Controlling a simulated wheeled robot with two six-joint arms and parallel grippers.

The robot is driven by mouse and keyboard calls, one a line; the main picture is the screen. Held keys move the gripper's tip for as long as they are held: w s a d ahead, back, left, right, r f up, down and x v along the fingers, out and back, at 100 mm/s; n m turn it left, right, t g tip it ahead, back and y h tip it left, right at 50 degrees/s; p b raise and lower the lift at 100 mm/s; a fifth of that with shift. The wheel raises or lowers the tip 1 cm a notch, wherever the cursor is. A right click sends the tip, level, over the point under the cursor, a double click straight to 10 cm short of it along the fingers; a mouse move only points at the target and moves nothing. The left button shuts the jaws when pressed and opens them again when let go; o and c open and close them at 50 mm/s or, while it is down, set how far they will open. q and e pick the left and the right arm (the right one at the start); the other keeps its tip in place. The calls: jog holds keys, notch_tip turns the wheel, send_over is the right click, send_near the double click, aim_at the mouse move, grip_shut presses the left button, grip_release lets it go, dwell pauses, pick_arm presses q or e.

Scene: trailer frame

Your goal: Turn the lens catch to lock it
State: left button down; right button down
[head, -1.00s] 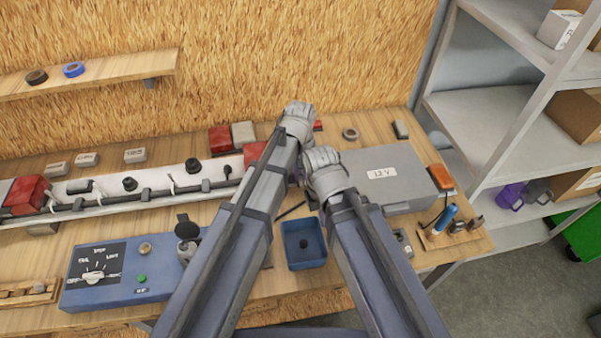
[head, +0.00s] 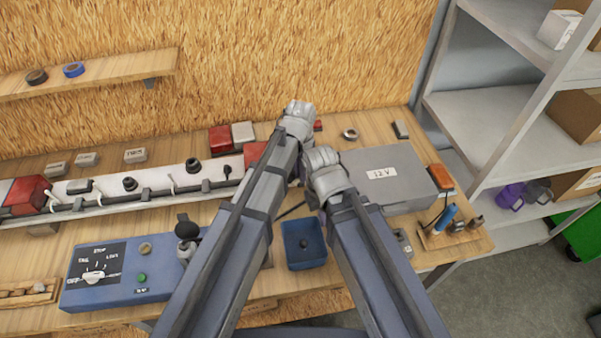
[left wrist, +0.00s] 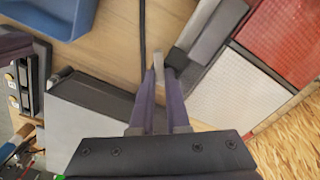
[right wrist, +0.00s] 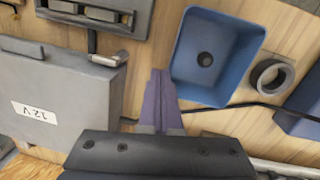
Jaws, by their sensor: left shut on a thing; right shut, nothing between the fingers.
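In the left wrist view my left gripper (left wrist: 158,76) is shut on a thin pale grey piece, apparently the lens catch (left wrist: 158,62), at the end of the grey rail. A dark block (left wrist: 175,57) sits beside the fingertips. The white lens panel (left wrist: 243,88) and red lens panel (left wrist: 285,40) lie to the right. In the head view my left arm hides the catch and fingertips, and a red lens (head: 254,152) shows partly beside it. My right gripper (right wrist: 160,76) is shut and empty above the bench, between the blue tray (right wrist: 182,75) and the 12 V box.
The grey 12 V box (head: 400,160) stands right of my grippers. The blue tray (head: 290,240), holding a small dark piece, lies in front. A dark cable (right wrist: 240,104) crosses the bench. The blue control box (head: 150,285) is at front left; shelving (head: 500,120) at right.

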pick_arm(q)
jog(key=m, duration=0.6)
jog(key=shift+m, duration=0.3)
dwell(0.4)
jog(key=c, duration=0.9)
grip_release()
